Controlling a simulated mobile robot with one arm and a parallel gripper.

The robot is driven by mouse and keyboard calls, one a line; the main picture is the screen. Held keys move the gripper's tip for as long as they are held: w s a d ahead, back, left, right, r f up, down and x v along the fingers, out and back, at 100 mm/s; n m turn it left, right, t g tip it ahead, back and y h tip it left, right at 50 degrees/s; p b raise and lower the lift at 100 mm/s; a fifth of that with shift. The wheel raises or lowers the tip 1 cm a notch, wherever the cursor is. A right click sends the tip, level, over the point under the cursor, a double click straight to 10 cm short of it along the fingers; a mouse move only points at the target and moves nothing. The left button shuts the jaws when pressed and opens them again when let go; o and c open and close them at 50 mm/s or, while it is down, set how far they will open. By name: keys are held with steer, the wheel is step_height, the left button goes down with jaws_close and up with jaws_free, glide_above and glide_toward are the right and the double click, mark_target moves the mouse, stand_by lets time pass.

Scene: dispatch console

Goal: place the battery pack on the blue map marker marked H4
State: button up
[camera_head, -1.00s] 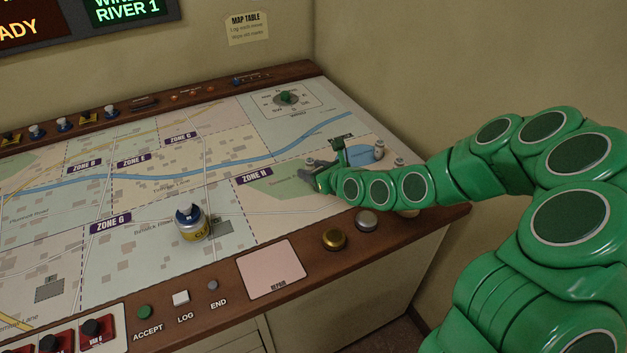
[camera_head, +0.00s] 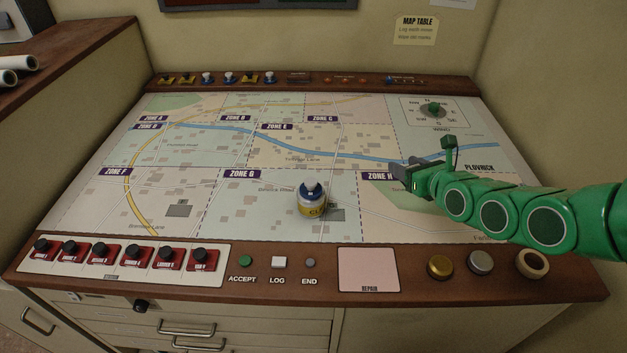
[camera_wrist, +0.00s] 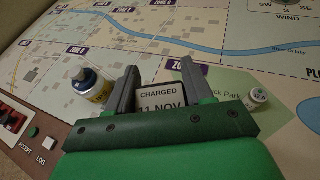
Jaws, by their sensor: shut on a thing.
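My gripper (camera_head: 401,170) is over the map by the ZONE H label, its jaws pointing left. In the wrist view it is shut on a dark block with a pale label reading "CHARGED 11 NOV" (camera_wrist: 162,98), which looks like the battery pack. In the head view the pack cannot be told apart from the dark jaws. A small pale marker (camera_wrist: 258,97) with a bluish-green mark stands right of the jaws in the wrist view. Its lettering is too small to read, so I cannot tell if it is H4. My arm covers part of Zone H in the head view.
A tin with a blue-and-white top and yellow label (camera_head: 312,199) stands in Zone G, left of my gripper. A pink REPAIR pad (camera_head: 369,268), several knobs and buttons line the front edge. The map's left and middle are mostly clear.

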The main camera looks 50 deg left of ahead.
steer(key=s+a+r+n+g, duration=0.1)
steer(key=s+a+r+g, duration=0.15)
steer(key=s, duration=0.45)
steer(key=s+a+r+n+g, duration=0.1)
steer(key=s+a+r+n, duration=0.15)
steer(key=s, duration=0.45)
steer(key=s+a+r+n+g, duration=0.1)
steer(key=s+a+r+g, duration=0.1)
steer(key=s+a+r, duration=0.35)
glide_above(311, 186)
steer(key=a, duration=0.3)
step_height(311, 186, down, 10)
steer(key=shift+w+a+f+t+y, duration=0.15)
steer(key=shift+w+a+f, duration=0.1)
steer(key=shift+f, duration=0.2)
steer(key=shift+w+a+f+t+y, duration=0.15)
steer(key=shift+w+a+f, duration=0.1)
steer(key=shift+f, duration=1.6)
steer(key=shift+f, duration=0.15)
steer(key=o, duration=1.1)
steer(key=shift+o, duration=0.2)
